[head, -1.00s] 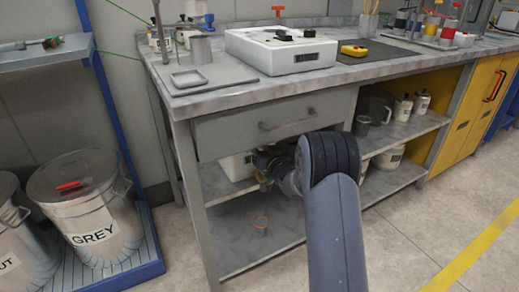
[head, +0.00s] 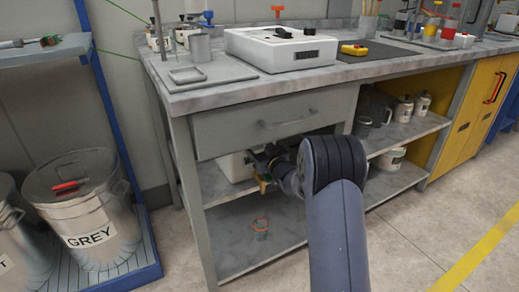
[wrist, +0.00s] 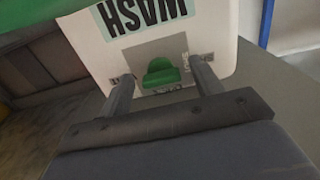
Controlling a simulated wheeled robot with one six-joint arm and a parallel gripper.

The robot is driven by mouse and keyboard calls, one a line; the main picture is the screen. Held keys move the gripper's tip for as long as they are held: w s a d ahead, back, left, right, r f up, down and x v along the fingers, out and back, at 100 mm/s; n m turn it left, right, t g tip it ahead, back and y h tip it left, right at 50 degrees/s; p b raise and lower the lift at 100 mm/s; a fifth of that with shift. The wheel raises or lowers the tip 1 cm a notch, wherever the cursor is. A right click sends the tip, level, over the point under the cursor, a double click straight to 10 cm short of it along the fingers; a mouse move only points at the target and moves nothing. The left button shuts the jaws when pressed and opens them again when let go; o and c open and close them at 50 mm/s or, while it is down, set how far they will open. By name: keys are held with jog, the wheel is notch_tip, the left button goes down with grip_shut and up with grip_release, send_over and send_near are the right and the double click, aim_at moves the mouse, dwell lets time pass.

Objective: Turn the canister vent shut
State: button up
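The white canister with the WASH label (wrist: 90,55) fills the upper middle of the wrist view, upside down there. Its green vent knob (wrist: 160,76) sits on a grey square plate with small lettering, partly unreadable. My gripper (wrist: 158,73) is open, one finger on each side of the knob, with a visible gap on both sides. In the head view the canister (head: 232,164) stands on the shelf under the drawer, and my gripper (head: 262,166) is in front of it. My arm hides part of the shelf, and the knob cannot be made out there.
The drawer (head: 225,131) and bench top are just above my gripper. Jars and a jug stand on the shelf to the right. A GREY bin (head: 85,205) is on the left; floor at right is clear.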

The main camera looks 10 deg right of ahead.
jog(key=p+v, duration=0.2)
jog(key=v, duration=0.8)
jog(key=shift+s+p, duration=0.4)
jog(key=shift+w+d, duration=0.1)
jog(key=b+x, duration=0.3)
jog(key=x, duration=0.7)
jog(key=shift+w+f, duration=0.1)
jog(key=shift+w, duration=0.3)
jog(key=shift+m+p, duration=0.4)
jog(key=shift+s+b, duration=0.1)
jog(key=shift+b, duration=0.2)
